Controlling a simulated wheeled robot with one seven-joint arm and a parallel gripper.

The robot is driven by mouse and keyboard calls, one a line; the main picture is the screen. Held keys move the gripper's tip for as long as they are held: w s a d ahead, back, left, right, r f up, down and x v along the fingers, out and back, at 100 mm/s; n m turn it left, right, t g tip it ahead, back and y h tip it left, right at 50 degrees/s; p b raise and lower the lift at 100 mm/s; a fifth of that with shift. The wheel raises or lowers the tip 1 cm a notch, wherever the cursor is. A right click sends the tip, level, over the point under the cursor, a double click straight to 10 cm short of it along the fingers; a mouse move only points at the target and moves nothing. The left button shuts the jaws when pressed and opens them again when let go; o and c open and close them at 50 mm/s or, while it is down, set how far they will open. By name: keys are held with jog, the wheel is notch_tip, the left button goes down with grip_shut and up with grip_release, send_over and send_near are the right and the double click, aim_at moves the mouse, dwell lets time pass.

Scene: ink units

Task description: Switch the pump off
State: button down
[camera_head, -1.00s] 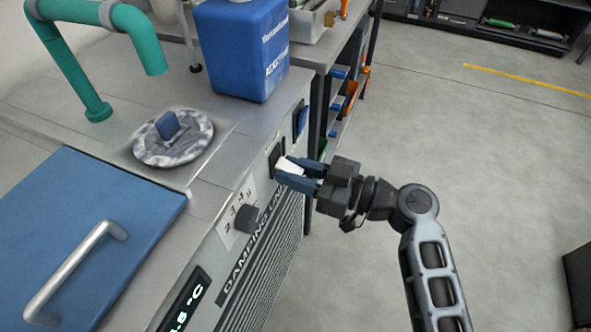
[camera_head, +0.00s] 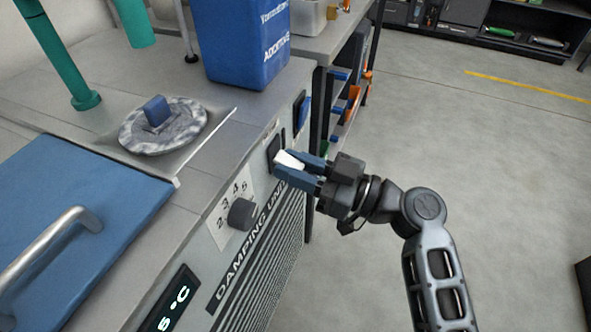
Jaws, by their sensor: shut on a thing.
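A white switch lever (camera_head: 287,159) sticks out from a black plate (camera_head: 274,149) on the front panel of the grey damping unit. My gripper (camera_head: 291,165) is at this panel with its dark blue fingers on either side of the white lever, shut on it. The fingers hide part of the lever. A label above the plate is too small to read, so I cannot tell which switch is the pump's. A second switch, blue on a dark plate (camera_head: 303,112), sits farther back on the same panel.
A dark knob (camera_head: 241,214) with a numbered scale and a lit temperature display (camera_head: 172,308) are on the panel nearer me. A blue container (camera_head: 240,45), a round mottled disc with a blue knob (camera_head: 163,133) and a blue lid (camera_head: 85,215) are on top. The floor at right is clear.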

jog(key=c, duration=0.9)
grip_release()
jog(key=shift+d, duration=0.1)
jog(key=v, duration=0.7)
jog(key=shift+s+d+f, duration=0.1)
jog(key=shift+d, duration=0.2)
